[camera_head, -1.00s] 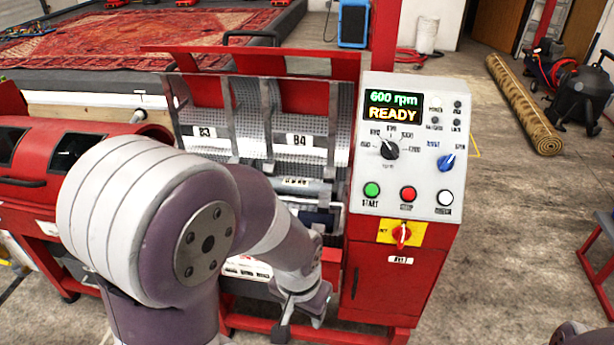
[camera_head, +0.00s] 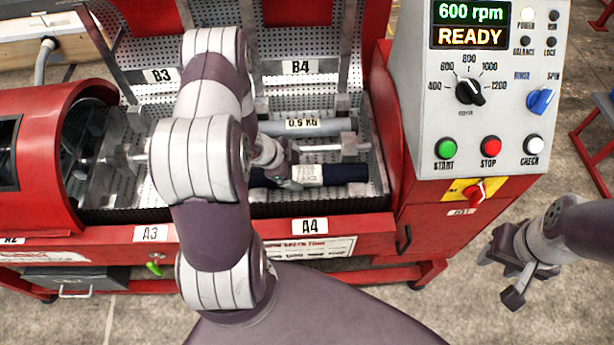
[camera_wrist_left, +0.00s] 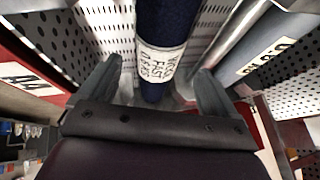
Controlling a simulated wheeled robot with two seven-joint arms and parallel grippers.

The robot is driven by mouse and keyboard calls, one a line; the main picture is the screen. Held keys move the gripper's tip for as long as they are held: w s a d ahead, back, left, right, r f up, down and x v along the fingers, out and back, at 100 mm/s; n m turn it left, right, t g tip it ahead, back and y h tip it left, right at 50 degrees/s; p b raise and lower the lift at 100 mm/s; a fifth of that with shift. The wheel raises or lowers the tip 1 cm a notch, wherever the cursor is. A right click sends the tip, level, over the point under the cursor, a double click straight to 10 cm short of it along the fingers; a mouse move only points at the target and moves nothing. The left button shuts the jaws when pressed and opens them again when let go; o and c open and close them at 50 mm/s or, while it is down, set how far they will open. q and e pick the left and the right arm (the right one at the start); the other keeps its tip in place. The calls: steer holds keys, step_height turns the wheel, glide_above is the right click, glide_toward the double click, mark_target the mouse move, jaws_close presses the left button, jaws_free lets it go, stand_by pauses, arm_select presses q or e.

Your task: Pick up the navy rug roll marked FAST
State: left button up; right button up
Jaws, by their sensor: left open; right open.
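The navy rug roll (camera_head: 345,174) lies in the front bay above the A4 label, with a white tag near its middle. In the left wrist view the navy roll (camera_wrist_left: 165,22) shows its tag, on which FAST can be read. My left gripper (camera_head: 290,183) is at the roll, beside the tag. In the left wrist view my left gripper (camera_wrist_left: 162,75) is open, with one finger on each side of the roll; contact cannot be told. My right gripper (camera_head: 520,277) is open and empty, right of the machine above the floor.
The red front rail (camera_head: 365,230) borders the bay. The control panel (camera_head: 474,100) stands close on the right, reading READY. A red drum (camera_head: 40,150) is left.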

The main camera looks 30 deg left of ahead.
mark_target(301, 173)
arm_select(q)
steer(key=x, duration=0.4)
steer(key=shift+f, duration=0.4)
steer(key=shift+w+d+f, duration=0.1)
steer(key=c, duration=1.5)
